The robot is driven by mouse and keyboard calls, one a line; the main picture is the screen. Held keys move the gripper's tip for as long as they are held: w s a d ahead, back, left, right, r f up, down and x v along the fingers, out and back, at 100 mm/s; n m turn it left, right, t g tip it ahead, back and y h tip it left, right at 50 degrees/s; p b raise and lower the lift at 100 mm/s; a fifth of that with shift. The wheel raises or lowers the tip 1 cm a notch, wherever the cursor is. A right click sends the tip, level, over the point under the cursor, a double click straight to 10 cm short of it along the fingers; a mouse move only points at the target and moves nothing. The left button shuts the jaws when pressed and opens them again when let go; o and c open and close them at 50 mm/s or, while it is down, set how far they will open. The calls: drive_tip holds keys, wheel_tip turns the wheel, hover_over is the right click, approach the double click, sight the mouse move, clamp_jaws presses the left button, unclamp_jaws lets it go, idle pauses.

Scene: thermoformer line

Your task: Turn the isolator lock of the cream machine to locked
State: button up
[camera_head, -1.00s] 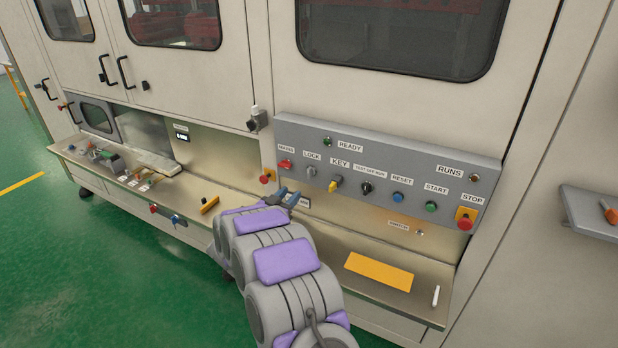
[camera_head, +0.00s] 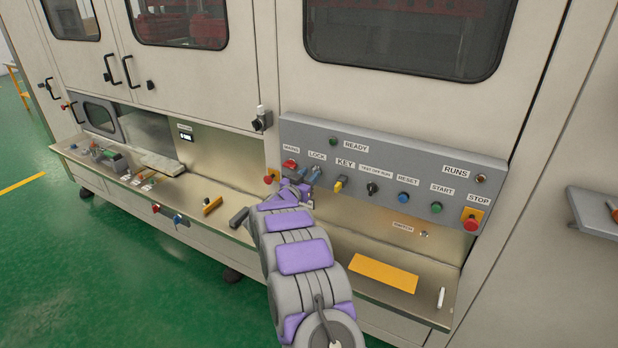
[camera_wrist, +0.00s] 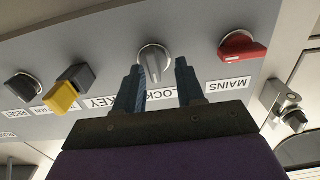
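The grey control panel (camera_head: 380,165) of the cream machine has a row of labelled switches. The LOCK switch, a grey rotary knob (camera_wrist: 153,60), sits between the MAINS and KEY switches. In the wrist view, upside down, its ridge points toward my gripper (camera_wrist: 158,85). My gripper is open, its blue fingers apart on either side of the ridge; I cannot tell if they touch it. In the head view my gripper (camera_head: 306,180) is at the panel's lower left and mostly hides the knob.
Beside the knob are the red MAINS switch (camera_wrist: 241,47) and the yellow KEY switch (camera_wrist: 68,88). A red emergency button (camera_head: 270,176) is left of my gripper. A ledge with a yellow plate (camera_head: 384,273) runs below the panel. A black latch (camera_head: 262,120) is above left.

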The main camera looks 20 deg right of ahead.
drive_tip(key=shift+d+f, duration=0.1)
drive_tip(key=shift+d, duration=0.5)
drive_tip(key=c, duration=0.4)
drive_tip(key=shift+d, duration=0.1)
drive_tip(key=c, duration=0.3)
drive_tip(key=shift+f, duration=0.1)
clamp_jaws()
drive_tip(key=shift+a, duration=0.2)
drive_tip(key=shift+m, duration=0.4)
drive_tip(key=m+b, duration=0.3)
drive_tip(key=m, duration=0.2)
drive_tip(key=m+b, duration=0.4)
drive_tip(key=m, duration=0.2)
drive_tip(key=m+b, duration=0.3)
drive_tip(key=m, duration=0.3)
drive_tip(key=shift+s+d+f, duration=0.1)
drive_tip(key=shift+s+f, duration=0.1)
drive_tip(key=shift+f, duration=0.15)
